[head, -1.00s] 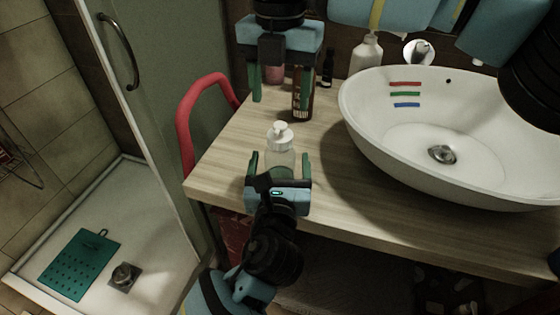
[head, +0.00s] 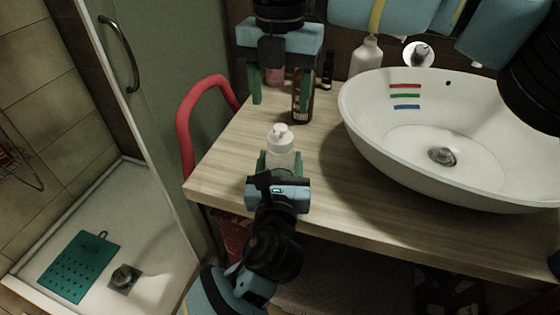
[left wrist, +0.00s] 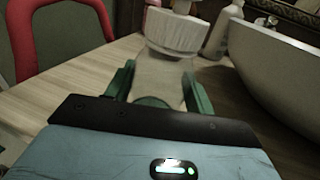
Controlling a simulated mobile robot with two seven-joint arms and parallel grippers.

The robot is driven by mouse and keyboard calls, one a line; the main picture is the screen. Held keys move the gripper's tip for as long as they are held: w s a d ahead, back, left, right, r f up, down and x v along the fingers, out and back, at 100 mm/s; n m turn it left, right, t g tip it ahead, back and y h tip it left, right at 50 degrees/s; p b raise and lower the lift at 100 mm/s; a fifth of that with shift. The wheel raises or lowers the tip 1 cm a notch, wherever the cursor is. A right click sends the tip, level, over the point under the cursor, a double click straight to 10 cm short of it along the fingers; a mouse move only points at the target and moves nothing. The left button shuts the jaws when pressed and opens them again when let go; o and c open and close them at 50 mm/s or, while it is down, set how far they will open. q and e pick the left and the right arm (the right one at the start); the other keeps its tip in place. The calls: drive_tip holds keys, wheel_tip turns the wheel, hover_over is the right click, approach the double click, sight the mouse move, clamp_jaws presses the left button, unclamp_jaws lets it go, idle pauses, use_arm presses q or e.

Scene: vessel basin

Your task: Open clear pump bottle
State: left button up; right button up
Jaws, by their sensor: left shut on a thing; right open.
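The clear pump bottle (head: 281,158) stands upright on the wooden counter with its white pump cap (head: 280,137) on top. In the left wrist view its see-through body (left wrist: 160,82) sits between the green fingers, below the white ribbed collar (left wrist: 172,32). My left gripper (head: 280,165) is shut on the bottle body from the front. My right gripper (head: 282,95) is open and empty, pointing down above the counter behind the bottle. The lower part of the bottle is hidden by my left gripper.
A brown bottle (head: 302,98) stands behind, near the right gripper's fingers, with a small dark bottle (head: 328,70) beyond. A white bottle (head: 366,58) stands at the back. The white basin (head: 450,190) fills the right. A red rail (head: 183,125) curves at the left edge.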

sight(280, 127)
drive_tip(key=m, duration=0.7)
drive_tip(key=shift+m, duration=0.3)
drive_tip(key=m, duration=0.6)
drive_tip(key=shift+f, duration=0.1)
drive_tip(key=shift+f, duration=3.9)
